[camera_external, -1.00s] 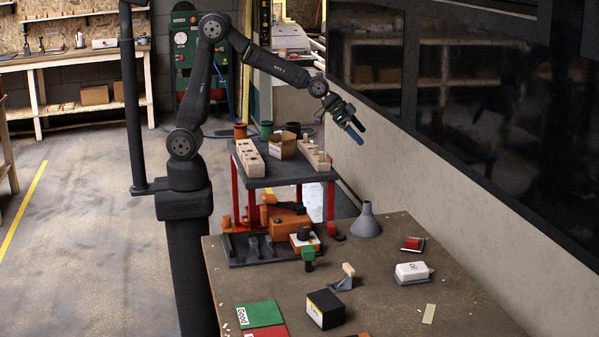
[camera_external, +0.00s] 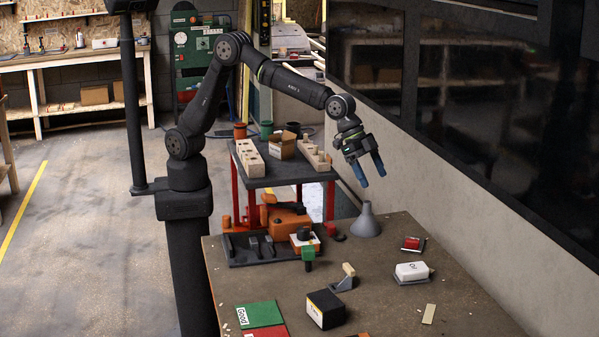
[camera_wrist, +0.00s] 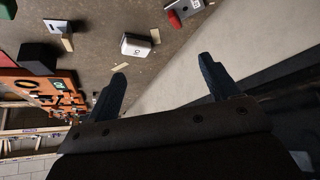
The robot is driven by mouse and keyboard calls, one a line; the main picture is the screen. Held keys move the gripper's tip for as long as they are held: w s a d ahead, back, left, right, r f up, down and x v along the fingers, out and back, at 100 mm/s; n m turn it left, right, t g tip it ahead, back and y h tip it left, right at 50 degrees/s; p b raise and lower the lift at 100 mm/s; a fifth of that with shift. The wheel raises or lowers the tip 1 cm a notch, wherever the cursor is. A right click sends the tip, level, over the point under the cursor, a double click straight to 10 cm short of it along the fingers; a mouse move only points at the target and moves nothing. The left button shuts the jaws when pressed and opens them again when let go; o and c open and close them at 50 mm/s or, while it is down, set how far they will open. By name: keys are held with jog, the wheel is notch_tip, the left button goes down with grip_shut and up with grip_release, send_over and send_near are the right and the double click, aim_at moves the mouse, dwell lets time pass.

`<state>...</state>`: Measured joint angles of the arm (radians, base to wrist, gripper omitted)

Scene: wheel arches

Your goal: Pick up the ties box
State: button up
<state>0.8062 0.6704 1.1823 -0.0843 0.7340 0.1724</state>
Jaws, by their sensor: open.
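My gripper (camera_external: 373,180) is open and empty, its two blue fingers pointing down, high above the grey funnel (camera_external: 366,222) at the table's back. It also shows in the wrist view (camera_wrist: 165,85) with nothing between the fingers. No label reading "ties" is legible, so I cannot tell surely which thing is the ties box. A black box with a yellow stripe and pale label (camera_external: 325,310) stands at the table's front. A small red item (camera_external: 412,243) lies at the right back. A white box with dark marking (camera_external: 411,270) lies right of centre; it also shows in the wrist view (camera_wrist: 138,45).
The brown table (camera_external: 385,300) also bears a grey holder (camera_external: 342,284), a green panel (camera_external: 260,314) and a pale strip (camera_external: 428,314). A dark-topped stand (camera_external: 285,178) with wooden blocks is behind left. A wall (camera_external: 450,170) runs along the right.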

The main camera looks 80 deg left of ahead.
jog(key=s+d+f+m+g, duration=0.2)
jog(key=s+d+m, duration=0.1)
jog(key=s+d, duration=1.2)
jog(key=m+g, duration=0.1)
jog(key=m, duration=0.1)
send_near(321, 294)
jog(key=shift+y, duration=0.4)
jog(key=x, duration=0.5)
jog(key=shift+s+f, duration=0.1)
jog(key=shift+s, duration=0.1)
jog(key=shift+w+d+x, duration=0.1)
jog(key=shift+d+x, duration=0.1)
jog(key=shift+x, duration=1.3)
jog(key=shift+w+d+x, duration=0.1)
jog(key=shift+d+x, duration=0.05)
jog(key=shift+x, duration=1.3)
jog(key=shift+r, duration=0.2)
jog(key=c, duration=1.1)
